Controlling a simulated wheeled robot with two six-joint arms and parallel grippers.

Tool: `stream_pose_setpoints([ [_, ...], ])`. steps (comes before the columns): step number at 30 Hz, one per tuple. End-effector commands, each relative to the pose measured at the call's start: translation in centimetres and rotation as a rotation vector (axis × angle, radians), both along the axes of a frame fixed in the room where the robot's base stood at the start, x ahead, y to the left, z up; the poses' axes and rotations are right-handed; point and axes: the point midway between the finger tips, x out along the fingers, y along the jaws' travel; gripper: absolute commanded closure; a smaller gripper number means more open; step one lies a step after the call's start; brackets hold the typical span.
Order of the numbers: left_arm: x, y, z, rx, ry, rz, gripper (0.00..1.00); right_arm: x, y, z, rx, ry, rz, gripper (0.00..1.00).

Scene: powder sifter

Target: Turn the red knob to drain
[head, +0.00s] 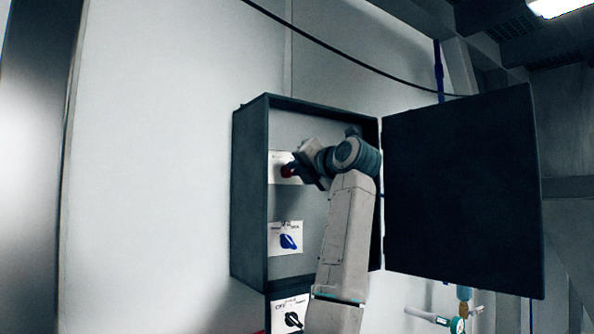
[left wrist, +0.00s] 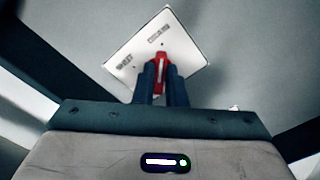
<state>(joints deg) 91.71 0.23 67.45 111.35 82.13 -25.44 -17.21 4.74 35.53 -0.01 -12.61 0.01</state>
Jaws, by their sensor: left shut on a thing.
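The red knob (head: 288,171) sits on a white label plate (head: 277,177) inside the open grey cabinet (head: 252,200). In the left wrist view the red knob (left wrist: 161,66) is on the tilted-looking white plate (left wrist: 140,50), with small print too blurred to read. My left gripper (head: 296,170) reaches into the cabinet, and its fingers (left wrist: 163,80) are shut on the red knob, one on each side. Part of the knob and plate is hidden by the gripper in the head view. My right gripper is not in view.
A blue knob (head: 289,241) on its own plate is lower in the cabinet. A black knob (head: 293,319) is below the cabinet. The dark cabinet door (head: 460,190) stands open on the right. A gauge and pipe fitting (head: 456,324) is at the lower right.

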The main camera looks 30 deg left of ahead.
Motion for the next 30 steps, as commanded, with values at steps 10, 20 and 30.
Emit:
stream_pose_setpoints([
  [10,0.04,-0.06,0.04,0.008,0.018,-0.002,1.0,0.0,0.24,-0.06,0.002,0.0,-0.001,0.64],
  [20,0.02,-0.05,0.03,0.009,0.017,-0.001,0.67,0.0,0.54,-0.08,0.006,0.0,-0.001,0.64],
  [30,-0.16,-0.57,-0.13,0.008,0.016,-0.003,0.67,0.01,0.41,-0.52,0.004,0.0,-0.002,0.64],
])
